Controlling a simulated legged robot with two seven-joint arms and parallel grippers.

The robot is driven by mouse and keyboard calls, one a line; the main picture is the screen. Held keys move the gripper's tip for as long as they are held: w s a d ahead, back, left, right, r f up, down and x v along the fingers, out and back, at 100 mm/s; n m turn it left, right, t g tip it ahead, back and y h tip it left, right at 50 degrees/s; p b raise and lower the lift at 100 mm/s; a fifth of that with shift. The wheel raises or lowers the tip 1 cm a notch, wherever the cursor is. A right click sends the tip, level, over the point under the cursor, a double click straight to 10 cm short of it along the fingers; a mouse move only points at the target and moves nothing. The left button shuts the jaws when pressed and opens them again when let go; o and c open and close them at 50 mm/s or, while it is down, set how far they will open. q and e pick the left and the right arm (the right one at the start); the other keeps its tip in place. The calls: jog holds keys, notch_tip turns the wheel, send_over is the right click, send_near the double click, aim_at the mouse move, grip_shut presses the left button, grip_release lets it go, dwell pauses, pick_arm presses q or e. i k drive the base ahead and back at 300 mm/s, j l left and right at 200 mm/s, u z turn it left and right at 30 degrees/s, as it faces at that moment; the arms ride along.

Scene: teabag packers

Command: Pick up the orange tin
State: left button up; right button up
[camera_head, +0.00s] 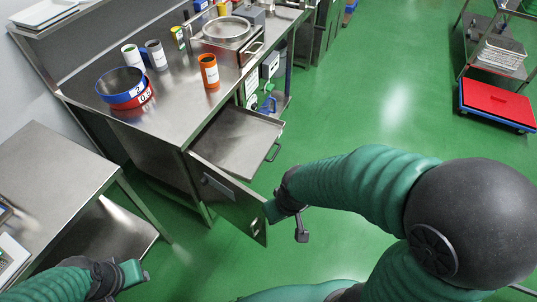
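The orange tin (209,72) stands upright on the steel counter (180,105), near its front edge, with a pale label on its side. My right gripper (272,211) is low in front of the counter, at the edge of an open steel door panel (228,195); whether it touches or holds the panel is unclear. My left gripper (138,272) is at the lower left, over the floor and well away from the tin. The finger gaps of both grippers are too small or hidden to judge.
A blue and red bowl (125,90), white tin (132,56) and grey tin (156,54) stand left of the orange tin. A steel device (228,32) is behind it. A pulled-out shelf (235,142) juts below the counter.

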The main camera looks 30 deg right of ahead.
aim_at(209, 71)
jog(key=u, duration=0.95)
jog(key=i+l+u, duration=0.1)
jog(key=l+u, duration=0.15)
jog(key=l, duration=0.75)
jog(key=l+u, duration=0.3)
jog(key=l, duration=0.7)
